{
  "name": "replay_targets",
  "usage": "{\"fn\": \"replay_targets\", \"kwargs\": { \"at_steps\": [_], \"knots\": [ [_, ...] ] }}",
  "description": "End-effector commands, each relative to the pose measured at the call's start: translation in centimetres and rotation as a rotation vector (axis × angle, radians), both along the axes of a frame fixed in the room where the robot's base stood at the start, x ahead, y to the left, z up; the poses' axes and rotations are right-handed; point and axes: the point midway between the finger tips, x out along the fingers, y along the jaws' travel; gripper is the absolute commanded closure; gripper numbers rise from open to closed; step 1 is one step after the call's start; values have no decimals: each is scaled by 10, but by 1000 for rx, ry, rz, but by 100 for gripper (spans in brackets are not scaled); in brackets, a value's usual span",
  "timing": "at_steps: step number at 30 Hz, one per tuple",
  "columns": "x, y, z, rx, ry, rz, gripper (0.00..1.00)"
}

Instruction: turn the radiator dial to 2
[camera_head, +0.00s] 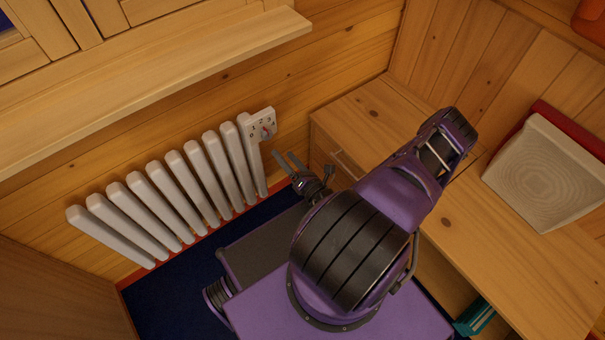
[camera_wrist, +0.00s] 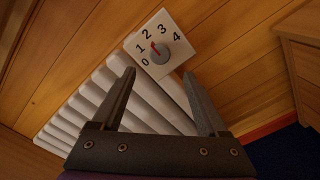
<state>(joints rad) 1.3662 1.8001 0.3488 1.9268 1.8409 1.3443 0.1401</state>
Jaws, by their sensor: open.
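The radiator dial (camera_wrist: 160,52) is a round grey knob with a red pointer on a white plate (camera_wrist: 173,63) marked 0 to 4. The red pointer slants up and left, roughly toward the 2, though I cannot tell exactly. In the head view the dial (camera_head: 266,131) is small, at the right end of the white radiator (camera_head: 187,182). My gripper (camera_head: 284,155) is open and empty, its fingers pointing toward the dial but apart from it. In the wrist view my gripper (camera_wrist: 160,73) has its fingertips on either side below the dial.
A wooden cabinet (camera_head: 365,108) with a drawer handle stands right of the dial, close to my gripper. A wooden sill (camera_head: 150,80) juts out above the radiator. A white patterned object (camera_head: 545,172) lies on the right-hand wooden surface.

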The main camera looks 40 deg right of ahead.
Motion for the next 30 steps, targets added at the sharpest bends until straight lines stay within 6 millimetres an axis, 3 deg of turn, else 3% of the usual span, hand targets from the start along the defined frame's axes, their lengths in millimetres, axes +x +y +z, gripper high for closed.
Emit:
{"fn": "replay_targets", "kwargs": {
  "at_steps": [6, 12, 18, 30],
  "knots": [
    [-51, -2, 0, 1, 1, -1, 23],
    [-80, -3, 0, 0, 1, -1, 23],
    [-89, -3, 0, 1, 1, -1, 23],
    [-89, -3, 0, 0, 0, 0, 23]
  ]
}}
